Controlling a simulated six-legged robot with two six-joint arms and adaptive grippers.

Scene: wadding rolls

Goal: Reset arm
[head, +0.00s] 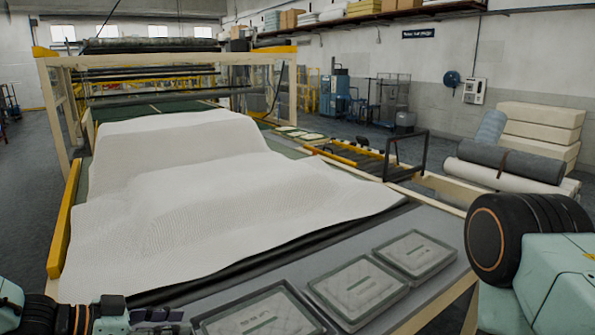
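My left arm comes in at the bottom left corner, with teal and black parts. My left gripper (150,316) shows only in part at the bottom edge, in front of the table's near side. Its fingers are too cut off to tell whether they are open or shut. My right arm (555,275) fills the lower right corner with a teal link and a thick black joint. The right gripper is outside the picture.
White wadding (205,190) lies rumpled over a long machine table (425,222). Several grey framed trays (358,290) lie along its near edge. A cream frame with rollers (150,75) stands behind. Rolls (510,163) lie on the right.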

